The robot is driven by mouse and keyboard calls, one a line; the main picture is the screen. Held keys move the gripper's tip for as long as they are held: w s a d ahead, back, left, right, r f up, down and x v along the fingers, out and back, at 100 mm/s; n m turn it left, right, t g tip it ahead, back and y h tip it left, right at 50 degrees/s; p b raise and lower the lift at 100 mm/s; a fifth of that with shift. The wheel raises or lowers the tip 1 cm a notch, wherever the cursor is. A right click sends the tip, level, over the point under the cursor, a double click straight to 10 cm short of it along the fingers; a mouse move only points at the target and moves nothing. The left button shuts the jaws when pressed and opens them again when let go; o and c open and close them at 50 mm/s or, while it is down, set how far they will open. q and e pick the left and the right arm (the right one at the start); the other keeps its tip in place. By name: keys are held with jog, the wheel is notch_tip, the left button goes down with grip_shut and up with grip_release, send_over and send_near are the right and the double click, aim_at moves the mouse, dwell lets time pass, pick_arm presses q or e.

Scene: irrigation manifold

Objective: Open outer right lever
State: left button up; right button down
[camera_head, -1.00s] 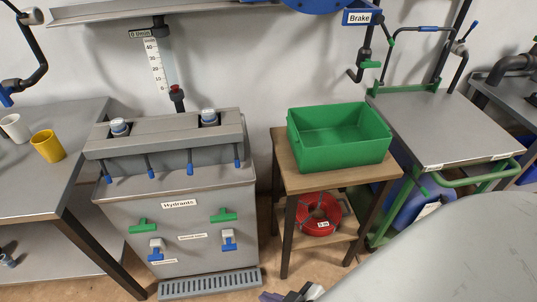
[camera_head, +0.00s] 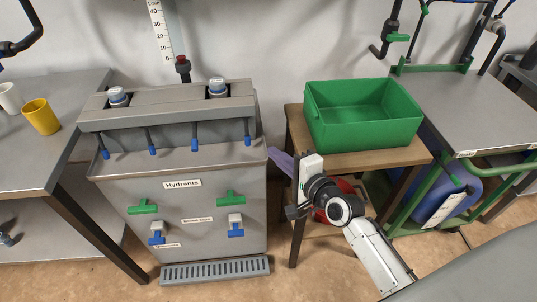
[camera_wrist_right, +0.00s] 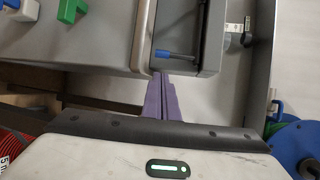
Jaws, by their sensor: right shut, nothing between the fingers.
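The grey "Hydrants" unit (camera_head: 100,171) has a row of several thin dark levers with blue tips along its top. The outer right lever (camera_head: 247,140) hangs downward at the row's right end. In the right wrist view a blue-tipped lever (camera_wrist_right: 178,55), apparently this one, lies just beyond the fingertips. My right gripper (camera_head: 272,153) is right of the unit's upper right edge, below and right of the lever. Its purple fingers (camera_wrist_right: 161,78) are together and empty, and seem apart from the lever. My left gripper is out of view.
Green taps (camera_head: 231,198) and blue taps (camera_head: 236,228) are on the unit's front. A wooden stand (camera_head: 365,160) with a green crate (camera_head: 365,132) is to the right, close to my right arm. A grey table (camera_head: 60,150) with cups stands left.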

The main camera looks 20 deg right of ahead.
aim_at(259, 151)
jog(key=b+x, duration=0.1)
jog(key=x, duration=0.7)
jog(key=shift+w+f, duration=0.1)
jog(key=shift+f, duration=0.05)
jog(key=shift+w+a, duration=0.1)
jog(key=shift+w, duration=0.25)
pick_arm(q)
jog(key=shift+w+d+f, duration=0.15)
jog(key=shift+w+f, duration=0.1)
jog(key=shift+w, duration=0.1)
pick_arm(e)
jog(key=shift+a+r+g+p, duration=0.15)
jog(key=shift+r+g+p, duration=0.15)
jog(key=shift+p, duration=0.25)
jog(key=shift+s+f, duration=0.15)
jog(key=shift+s, duration=0.05)
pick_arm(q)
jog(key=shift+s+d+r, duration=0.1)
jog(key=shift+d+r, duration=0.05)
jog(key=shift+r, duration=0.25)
